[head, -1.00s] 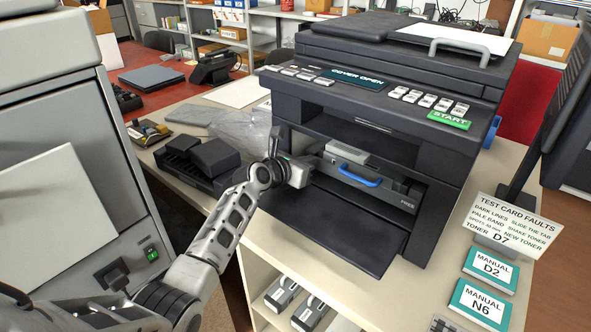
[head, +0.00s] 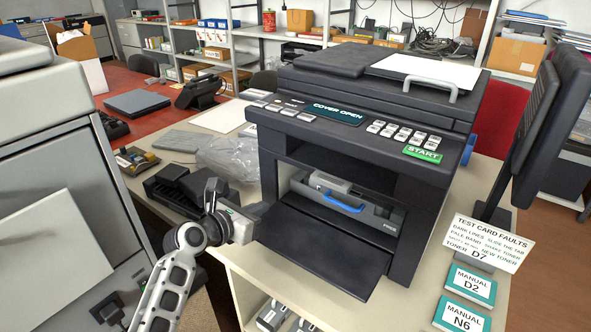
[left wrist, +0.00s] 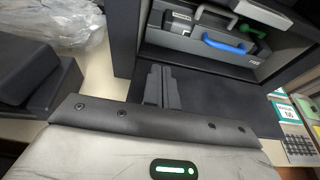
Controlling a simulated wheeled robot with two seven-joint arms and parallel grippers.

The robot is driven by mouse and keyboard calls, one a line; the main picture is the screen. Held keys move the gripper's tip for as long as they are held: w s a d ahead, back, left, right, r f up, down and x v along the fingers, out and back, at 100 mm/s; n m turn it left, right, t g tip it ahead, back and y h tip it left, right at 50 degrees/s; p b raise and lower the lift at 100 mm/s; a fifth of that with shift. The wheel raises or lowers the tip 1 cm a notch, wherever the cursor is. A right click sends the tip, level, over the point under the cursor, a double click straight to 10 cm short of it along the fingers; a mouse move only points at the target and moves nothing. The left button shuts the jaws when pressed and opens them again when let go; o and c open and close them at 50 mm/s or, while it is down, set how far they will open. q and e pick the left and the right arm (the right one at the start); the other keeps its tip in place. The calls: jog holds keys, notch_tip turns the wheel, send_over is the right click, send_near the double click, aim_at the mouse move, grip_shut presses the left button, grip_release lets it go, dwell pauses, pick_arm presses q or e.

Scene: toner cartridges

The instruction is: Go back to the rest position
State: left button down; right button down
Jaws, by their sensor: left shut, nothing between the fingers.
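My left gripper (head: 257,211) is shut and empty, in front of the printer at the left edge of its lowered front cover (head: 325,243). In the left wrist view its closed fingers (left wrist: 162,88) point at the printer opening. The printer (head: 370,130) reads COVER OPEN on its display. Inside the opening sits a cartridge unit with a blue handle (head: 344,202), which also shows in the left wrist view (left wrist: 229,46). My fingers are apart from that handle. My right gripper is in neither view.
A dark device (head: 180,190) and a clear plastic bag (head: 228,158) lie left of the printer. A grey cabinet (head: 70,150) stands at the left. Cartridges (head: 272,315) sit on a shelf below.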

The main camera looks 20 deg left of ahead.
pick_arm(q)
jog(key=s+d+f+m+g, duration=0.3)
jog(key=s+f+m, duration=0.1)
jog(key=s+m, duration=0.5)
jog(key=s+d+f+m+g, duration=0.4)
jog(key=s+m, duration=0.3)
jog(key=m, duration=0.3)
jog(key=s+r+m+g+y, duration=0.1)
jog(key=s+m+g+y, duration=0.25)
jog(key=s+m, duration=1.15)
jog(key=w+d+f+m+t+h, duration=0.1)
jog(key=w+d+f+t, duration=0.3)
jog(key=f, duration=0.4)
jog(key=w+t+h, duration=0.1)
jog(key=t, duration=0.1)
jog(key=shift+w+d+f+t, duration=0.15)
jog(key=shift+d+f+t, duration=0.05)
jog(key=shift+t, duration=0.15)
